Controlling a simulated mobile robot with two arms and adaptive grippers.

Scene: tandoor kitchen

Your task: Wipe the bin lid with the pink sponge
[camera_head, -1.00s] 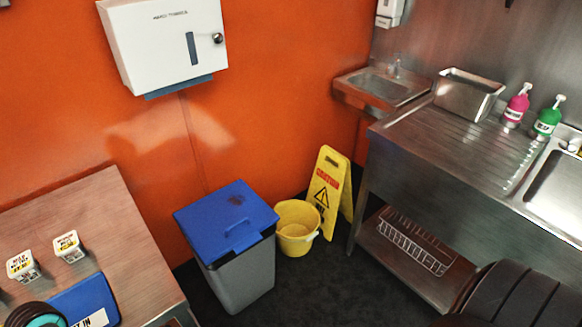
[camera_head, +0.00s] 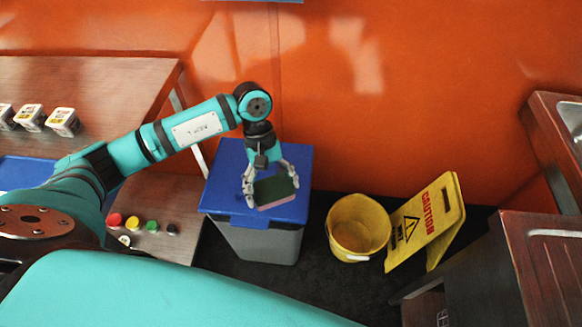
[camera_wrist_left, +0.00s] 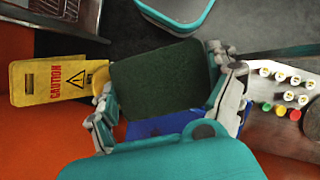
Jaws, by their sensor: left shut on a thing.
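The sponge (camera_head: 276,192) shows a dark green face and a pink edge in the head view. My left gripper (camera_head: 270,186) is shut on it, fingers at its two sides, over the blue bin lid (camera_head: 218,188). I cannot tell whether the sponge touches the lid. In the left wrist view the sponge's green face (camera_wrist_left: 160,75) fills the middle and the lid (camera_wrist_left: 160,126) shows partly behind it. The grey bin (camera_head: 265,243) stands on the floor. My arm, gripper and sponge hide part of the lid. My right gripper is not in view.
A yellow bucket (camera_head: 359,228) and a yellow caution sign (camera_head: 427,222) stand right of the bin. The orange wall (camera_head: 420,90) is close behind the bin.

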